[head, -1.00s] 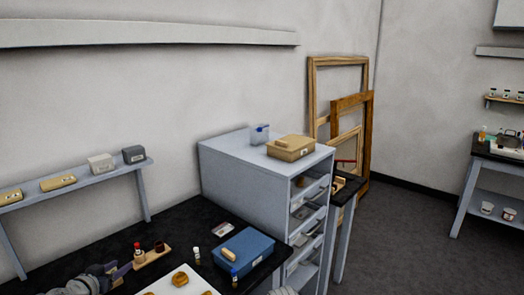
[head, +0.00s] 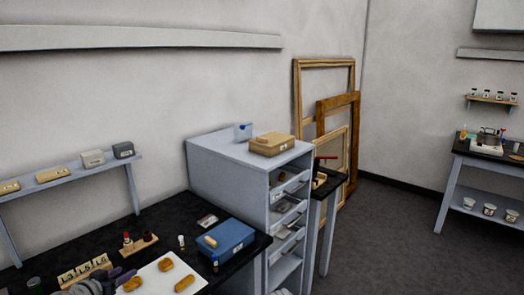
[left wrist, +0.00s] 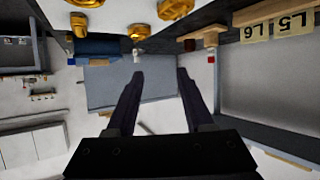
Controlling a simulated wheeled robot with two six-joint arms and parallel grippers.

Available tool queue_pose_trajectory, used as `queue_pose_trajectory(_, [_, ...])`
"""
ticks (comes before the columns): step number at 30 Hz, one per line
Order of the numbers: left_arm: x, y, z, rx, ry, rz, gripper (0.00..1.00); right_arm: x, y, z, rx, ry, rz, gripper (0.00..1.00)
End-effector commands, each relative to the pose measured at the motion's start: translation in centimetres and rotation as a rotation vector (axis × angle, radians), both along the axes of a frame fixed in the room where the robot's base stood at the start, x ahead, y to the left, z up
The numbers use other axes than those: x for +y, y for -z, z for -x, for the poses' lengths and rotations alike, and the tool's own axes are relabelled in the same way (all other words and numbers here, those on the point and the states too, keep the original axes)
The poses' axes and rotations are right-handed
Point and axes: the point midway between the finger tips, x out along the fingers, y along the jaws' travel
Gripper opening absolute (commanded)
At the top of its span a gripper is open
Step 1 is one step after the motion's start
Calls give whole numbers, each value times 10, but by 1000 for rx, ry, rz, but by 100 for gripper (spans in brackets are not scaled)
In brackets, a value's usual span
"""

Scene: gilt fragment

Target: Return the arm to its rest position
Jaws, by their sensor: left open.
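My left gripper (head: 122,277) is at the lower left of the head view, over the black worktop beside the white board. Its dark fingers are spread with nothing between them, as the left wrist view (left wrist: 160,76) also shows. The rest of my left arm is cut off by the bottom edge. My right gripper does not show in the head view.
Near the left gripper are a wooden rack labelled L3, L5, L6 (head: 72,275), a white board (head: 160,284) with gilt pieces, and a wooden holder (head: 140,246). A blue box (head: 228,242) lies farther right, before a grey drawer cabinet (head: 228,179).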

Motion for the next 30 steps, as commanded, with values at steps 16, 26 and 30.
queue_pose_trajectory(16, [-145, 44, 1, 301, 232, 57, 52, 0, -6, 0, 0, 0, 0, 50])
queue_pose_trajectory(26, [-292, 93, 72, 786, 358, -39, 52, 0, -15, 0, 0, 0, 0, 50])
queue_pose_trajectory(30, [-327, 104, 112, 963, 319, -150, 52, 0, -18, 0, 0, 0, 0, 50])
